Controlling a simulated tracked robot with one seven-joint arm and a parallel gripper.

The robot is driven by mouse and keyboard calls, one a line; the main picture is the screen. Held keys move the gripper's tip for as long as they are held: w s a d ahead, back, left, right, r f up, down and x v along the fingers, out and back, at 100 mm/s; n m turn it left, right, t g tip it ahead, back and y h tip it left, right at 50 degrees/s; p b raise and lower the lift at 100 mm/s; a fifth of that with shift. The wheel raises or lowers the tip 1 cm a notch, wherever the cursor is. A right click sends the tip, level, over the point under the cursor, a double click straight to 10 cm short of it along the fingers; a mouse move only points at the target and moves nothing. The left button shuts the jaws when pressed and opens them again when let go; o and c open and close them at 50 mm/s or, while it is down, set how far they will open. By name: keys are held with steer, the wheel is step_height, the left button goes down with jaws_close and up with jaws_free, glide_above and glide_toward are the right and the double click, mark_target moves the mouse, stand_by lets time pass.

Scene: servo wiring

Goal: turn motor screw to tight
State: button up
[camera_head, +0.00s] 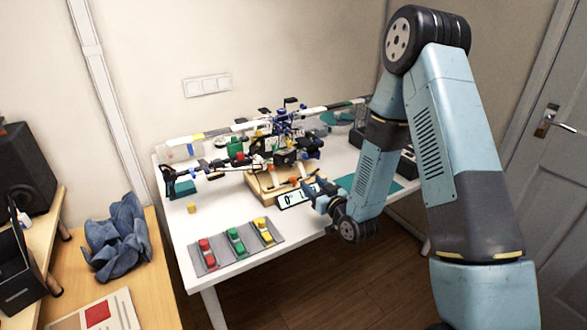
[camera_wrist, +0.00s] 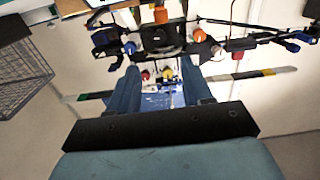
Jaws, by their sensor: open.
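My gripper (camera_head: 314,192) is in front of a wooden stand (camera_head: 262,190) on the white table, close to a small display panel (camera_head: 298,197). In the wrist view its two blue fingers (camera_wrist: 160,88) are apart, with no object clearly held between them. Behind the stand is a dark and blue motor assembly (camera_head: 285,150). In the wrist view the assembly (camera_wrist: 162,36) lies beyond the fingertips, with an orange knob (camera_wrist: 160,15), a red knob (camera_wrist: 145,75) and a yellow knob (camera_wrist: 168,74). I cannot tell which part is the motor screw, or whether it is tight.
A grey tray (camera_head: 222,262) with red, green and yellow pieces lies at the table's front. A small yellow block (camera_head: 191,208) stands nearby. A green mat (camera_head: 350,182) lies behind my arm. A wire basket (camera_wrist: 22,75) shows in the wrist view.

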mark_target(291, 165)
steer(key=x, duration=1.2)
steer(key=shift+a, duration=0.1)
jaws_close()
